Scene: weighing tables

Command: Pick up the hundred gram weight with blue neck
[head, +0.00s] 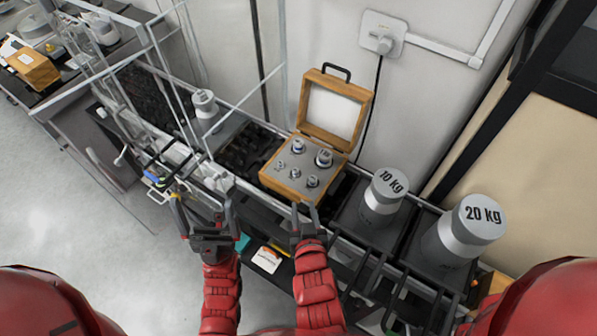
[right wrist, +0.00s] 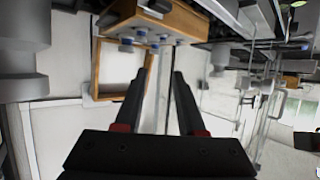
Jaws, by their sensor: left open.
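An open wooden box (head: 266,182) in the head view holds several silver weights in a grey insert. Blue shows at the necks of a back-left weight (head: 298,146) and a larger back-right weight (head: 323,158); smaller weights (head: 312,181) stand in front. I cannot read which is the hundred gram one. The right wrist view shows several blue-necked weights (right wrist: 140,37), upside down in the picture. My right gripper (head: 304,208) is open and empty just in front of the box, also seen in the wrist view (right wrist: 163,72). My left gripper (head: 203,207) is open and empty, left of the box.
The box lid (head: 334,109) stands open at the back. A 10 kg weight (head: 381,200) and a 20 kg weight (head: 462,235) stand to the right. A glass-and-metal frame (head: 150,80) rises at the left. Another cylindrical weight (head: 206,108) stands behind.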

